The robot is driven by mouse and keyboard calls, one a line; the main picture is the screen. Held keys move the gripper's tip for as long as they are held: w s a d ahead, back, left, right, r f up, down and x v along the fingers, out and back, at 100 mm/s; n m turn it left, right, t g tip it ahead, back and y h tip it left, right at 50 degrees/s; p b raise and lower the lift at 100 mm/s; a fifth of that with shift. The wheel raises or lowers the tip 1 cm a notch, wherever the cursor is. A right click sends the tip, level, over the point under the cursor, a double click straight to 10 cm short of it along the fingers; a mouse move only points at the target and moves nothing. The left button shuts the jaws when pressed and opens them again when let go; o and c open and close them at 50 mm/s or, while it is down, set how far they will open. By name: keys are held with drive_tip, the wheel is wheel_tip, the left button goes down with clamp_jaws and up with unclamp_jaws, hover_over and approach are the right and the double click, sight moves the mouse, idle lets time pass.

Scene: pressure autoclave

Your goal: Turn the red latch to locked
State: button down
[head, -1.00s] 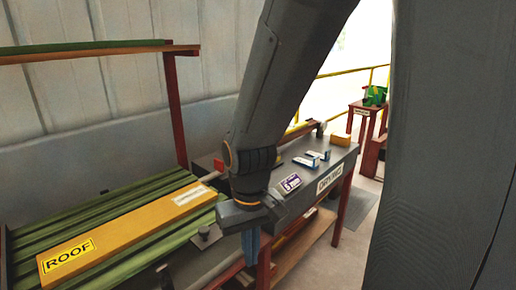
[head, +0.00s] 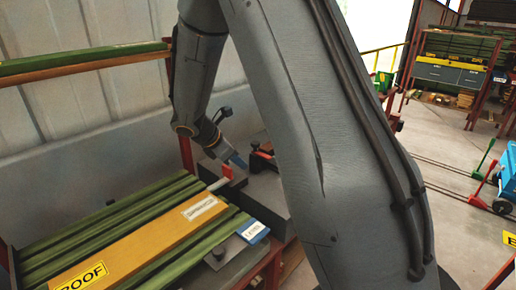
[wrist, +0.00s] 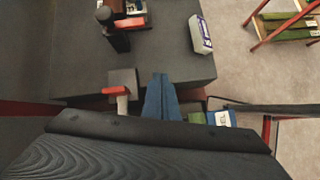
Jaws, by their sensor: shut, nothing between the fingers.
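A small red piece (head: 227,171) with a pale bar is on a dark block at the bench edge beside the green slats. It also shows in the wrist view (wrist: 116,90), left of my fingers, and looks like the red latch. I cannot tell whether it is locked. My gripper (head: 239,162) has blue fingers; in the wrist view they are together (wrist: 159,78), shut and empty. They point over the bench, apart from the red piece in the wrist view. My arm hides part of the bench in the head view.
A black device with red parts (wrist: 118,28) stands on the dark bench (wrist: 175,62), farther in. A white labelled box (wrist: 200,34) lies near the bench's right edge. A yellow board marked ROOF (head: 140,247) lies on the green slats.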

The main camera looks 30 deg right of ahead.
drive_tip(key=w+r+n+t+h+p, duration=0.1)
drive_tip(key=w+n, duration=0.2)
drive_tip(key=w, duration=0.2)
drive_tip(key=w+d+f+p, duration=0.4)
drive_tip(key=d+f, duration=0.2)
drive_tip(key=d, duration=0.5)
drive_tip(key=shift+f, duration=0.35)
drive_tip(key=shift+n+t, duration=0.3)
drive_tip(key=shift+n, duration=0.1)
